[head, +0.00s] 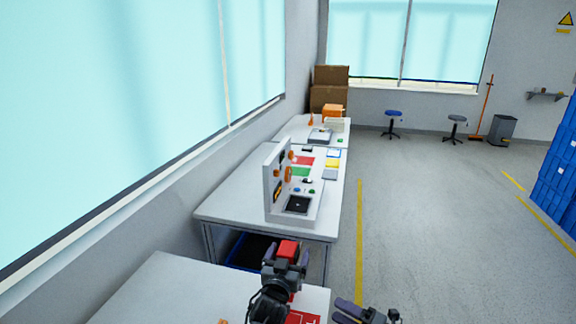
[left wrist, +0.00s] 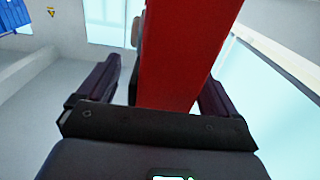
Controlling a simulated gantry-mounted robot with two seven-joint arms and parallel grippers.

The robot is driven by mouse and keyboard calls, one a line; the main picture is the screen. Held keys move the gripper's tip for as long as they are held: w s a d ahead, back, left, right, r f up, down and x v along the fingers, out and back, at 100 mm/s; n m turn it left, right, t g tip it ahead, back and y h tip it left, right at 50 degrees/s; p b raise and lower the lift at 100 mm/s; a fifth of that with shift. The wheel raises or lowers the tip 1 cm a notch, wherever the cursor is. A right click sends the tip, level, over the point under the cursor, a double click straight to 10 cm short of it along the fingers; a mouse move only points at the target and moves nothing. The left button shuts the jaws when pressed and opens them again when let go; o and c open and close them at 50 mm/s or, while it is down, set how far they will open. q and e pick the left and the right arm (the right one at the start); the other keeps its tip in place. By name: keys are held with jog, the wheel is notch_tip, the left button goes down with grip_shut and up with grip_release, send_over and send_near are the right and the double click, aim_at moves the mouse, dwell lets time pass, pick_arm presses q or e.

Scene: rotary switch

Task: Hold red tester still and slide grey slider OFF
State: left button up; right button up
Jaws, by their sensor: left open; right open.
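The red tester (head: 288,248) shows as a red block at my left gripper (head: 285,266) in the head view, above the near table. In the left wrist view the red tester (left wrist: 180,50) stands between the two open fingers of my left gripper (left wrist: 157,90). A clear gap shows beside the left finger; contact on the right side cannot be told. A dark part and a beige knob-like piece (left wrist: 135,32) show at the tester's left edge. The grey slider cannot be made out. My right gripper (head: 362,312) is open and empty at the bottom edge, right of the table.
The near white table (head: 165,285) has free room at left. A red sheet with white marks (head: 303,317) lies at its front right. Beyond stands another table (head: 232,205) with an upright control panel (head: 275,185). A blue bin (head: 236,262) sits below it.

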pick_arm(q)
jog(key=v, duration=1)
dwell(0.8)
